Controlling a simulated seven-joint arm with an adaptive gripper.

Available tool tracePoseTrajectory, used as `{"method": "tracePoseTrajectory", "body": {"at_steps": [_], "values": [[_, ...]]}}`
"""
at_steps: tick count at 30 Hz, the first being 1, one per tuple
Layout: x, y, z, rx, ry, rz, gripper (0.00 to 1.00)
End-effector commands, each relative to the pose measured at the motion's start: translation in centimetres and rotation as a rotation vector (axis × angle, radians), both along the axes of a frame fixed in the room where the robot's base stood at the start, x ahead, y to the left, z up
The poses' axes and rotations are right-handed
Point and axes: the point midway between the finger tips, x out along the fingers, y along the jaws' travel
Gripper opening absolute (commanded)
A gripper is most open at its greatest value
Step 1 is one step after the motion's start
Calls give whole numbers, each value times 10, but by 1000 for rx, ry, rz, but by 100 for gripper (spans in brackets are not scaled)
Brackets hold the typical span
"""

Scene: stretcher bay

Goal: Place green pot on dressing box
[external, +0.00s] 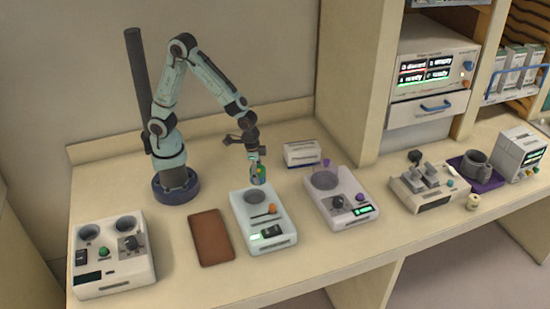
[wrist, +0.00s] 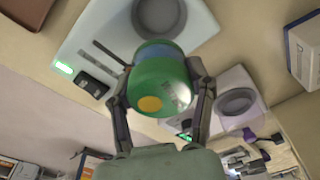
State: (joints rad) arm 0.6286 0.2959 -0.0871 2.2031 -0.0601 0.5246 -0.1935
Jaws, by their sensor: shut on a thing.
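My gripper (external: 255,157) is shut on the green pot (external: 259,175), which has a blue band and a yellow dot. It holds the pot above the back of a white device with a round grey well. In the wrist view the pot (wrist: 158,90) sits between both fingers, with the device's well beyond it. A small white box with a dark label band, which looks like the dressing box (external: 301,154), stands on the counter against the back wall, right of my gripper. Its side also shows at the right edge of the wrist view (wrist: 306,48).
The white device (external: 283,240) is below the pot. A second device (external: 355,218) with a well and purple knob stands just in front of the white box. A brown pad (external: 211,238) lies left. A tall cabinet side (external: 343,85) rises right of the box.

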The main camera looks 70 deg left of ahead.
Motion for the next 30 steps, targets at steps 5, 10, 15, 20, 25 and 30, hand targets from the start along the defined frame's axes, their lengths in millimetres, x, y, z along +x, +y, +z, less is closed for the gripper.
{"method": "tracePoseTrajectory", "body": {"at_steps": [5,10,15,20,25,30], "values": [[25,24,20,-3,-5,-84,17],[57,67,42,-2,-6,-55,17],[87,128,64,-2,-5,93,17],[99,175,75,-1,-2,233,17],[108,194,72,-1,1,287,17],[149,193,52,-2,3,289,17]]}}
